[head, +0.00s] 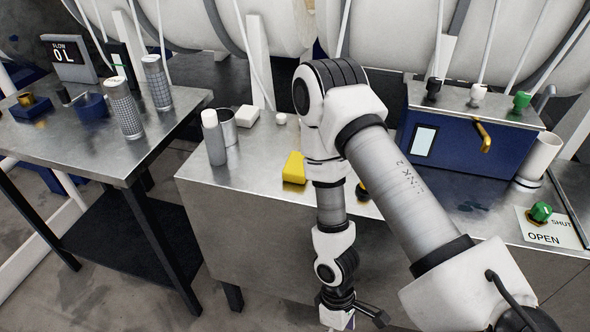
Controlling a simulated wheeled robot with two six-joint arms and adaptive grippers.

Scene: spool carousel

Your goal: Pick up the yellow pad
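The yellow pad (293,168) is a small yellow block on the steel bench, just left of my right arm's links. Its right edge is close to or partly behind the arm in this view. My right arm comes in from the lower right, bends above the bench and hangs down. My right gripper (352,313) is at the bottom edge of the view, in front of the bench and well below the pad in the picture. It is partly cut off, so its opening is unclear. My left gripper is out of view.
A second table (70,148) is left, across a gap.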

